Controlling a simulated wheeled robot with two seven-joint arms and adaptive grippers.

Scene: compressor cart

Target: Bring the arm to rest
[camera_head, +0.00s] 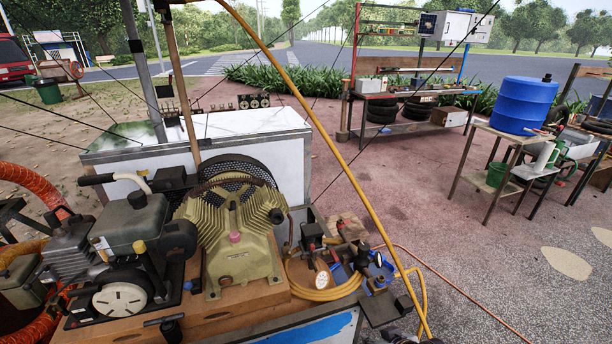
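Neither of my grippers shows clearly in the head view. Small dark shapes (398,338) at the bottom edge, right of the cart, are cut off and too small to identify. The compressor cart (210,318) fills the lower left. On its wooden top stand a finned olive compressor (237,238) with a pink cap and a small engine (125,225) with a dark tank and white round cover. A coiled yellow hose (335,291) lies at the right end beside valves and a gauge.
A yellow hose (318,122) arcs from the top down past the cart's right side. Thin dark cables cross the view. A white chest (240,130) stands behind. A workbench (408,122) and a blue barrel (523,105) on a stand are farther right. The paving (450,245) between is largely clear.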

